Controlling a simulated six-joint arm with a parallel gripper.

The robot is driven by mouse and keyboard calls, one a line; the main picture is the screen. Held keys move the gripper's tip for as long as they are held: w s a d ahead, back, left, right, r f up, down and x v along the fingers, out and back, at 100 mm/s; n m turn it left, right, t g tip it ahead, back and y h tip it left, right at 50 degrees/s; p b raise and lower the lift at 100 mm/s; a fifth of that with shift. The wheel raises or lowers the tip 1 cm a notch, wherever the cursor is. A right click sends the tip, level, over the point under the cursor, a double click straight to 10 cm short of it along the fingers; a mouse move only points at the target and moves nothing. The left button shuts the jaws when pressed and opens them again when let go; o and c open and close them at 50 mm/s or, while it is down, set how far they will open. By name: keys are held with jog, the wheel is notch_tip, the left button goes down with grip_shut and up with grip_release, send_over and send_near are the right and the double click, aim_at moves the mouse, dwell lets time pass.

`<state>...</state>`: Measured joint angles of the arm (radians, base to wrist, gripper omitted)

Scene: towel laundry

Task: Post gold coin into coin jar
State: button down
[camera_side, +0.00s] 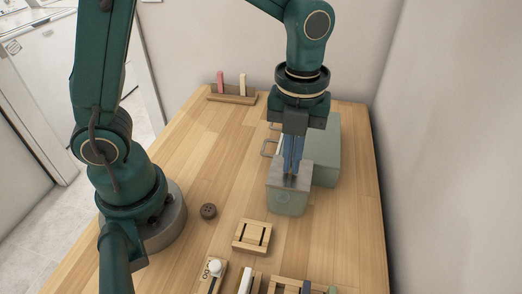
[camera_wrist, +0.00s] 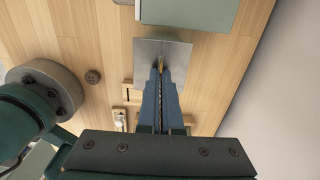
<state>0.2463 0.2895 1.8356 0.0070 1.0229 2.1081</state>
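The coin jar (camera_side: 287,203) is a greenish box-shaped jar with a flat grey metal lid (camera_side: 278,173), upright on the wooden table. The lid also shows in the wrist view (camera_wrist: 178,50). My gripper (camera_side: 292,172) points down right over the lid, its blue fingers close together. The gold coin (camera_wrist: 160,63) shows as a thin gold edge between the fingertips in the wrist view, at the lid. The slot is hidden by the fingers and coin; I cannot tell how far the coin is in it.
A larger green box (camera_side: 327,150) with wire handles stands just behind the jar. A wooden rack (camera_side: 232,98) is at the back. A dark round button (camera_side: 208,210), a slotted wooden block (camera_side: 252,237) and several small items lie in front. The table's left middle is clear.

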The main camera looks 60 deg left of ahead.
jog(key=shift+f, duration=0.25)
jog(key=c, duration=1.5)
grip_release()
jog(key=o, duration=0.5)
jog(key=shift+o, duration=0.3)
jog(key=o, duration=0.4)
jog(key=shift+r, duration=3.5)
